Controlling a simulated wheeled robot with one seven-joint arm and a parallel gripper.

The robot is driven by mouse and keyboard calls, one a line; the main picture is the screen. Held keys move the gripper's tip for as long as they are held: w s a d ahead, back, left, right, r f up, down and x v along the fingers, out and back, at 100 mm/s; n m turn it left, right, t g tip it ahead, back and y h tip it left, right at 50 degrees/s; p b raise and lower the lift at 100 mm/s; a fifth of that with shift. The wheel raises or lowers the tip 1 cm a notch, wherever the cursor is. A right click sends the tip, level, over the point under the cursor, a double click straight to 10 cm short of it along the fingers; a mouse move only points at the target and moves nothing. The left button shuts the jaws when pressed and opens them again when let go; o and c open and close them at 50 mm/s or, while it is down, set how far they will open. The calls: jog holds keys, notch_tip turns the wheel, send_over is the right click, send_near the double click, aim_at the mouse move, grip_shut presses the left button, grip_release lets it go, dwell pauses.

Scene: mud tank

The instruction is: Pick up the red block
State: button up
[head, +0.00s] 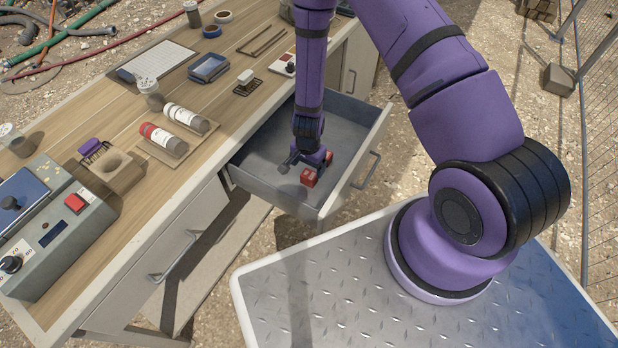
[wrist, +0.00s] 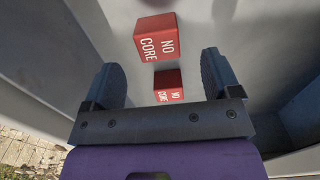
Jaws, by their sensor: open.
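A red block (head: 309,177) lies on the floor of the open grey drawer (head: 262,183), near its front right corner. In the wrist view the red block (wrist: 157,40) bears white "NO CORE" lettering and lies just beyond the fingertips. A second red piece with similar lettering (wrist: 168,87) shows between the fingers, partly cut off by the gripper's crossbar; I cannot tell whether it is a separate block. My gripper (head: 306,162) points down inside the drawer, open, with its fingers (wrist: 160,66) apart and holding nothing that I can see.
The drawer's front panel with its handle (head: 366,170) and its side walls surround my gripper closely. The wooden worktop (head: 140,205) beside it carries a red and a white cylinder on a board (head: 172,146), a blue tray (head: 208,67) and a control box (head: 58,235).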

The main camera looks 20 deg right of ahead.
aim_at(309, 174)
jog(key=shift+d+f, duration=0.15)
jog(key=shift+f, duration=2.7)
jog(key=c, duration=1)
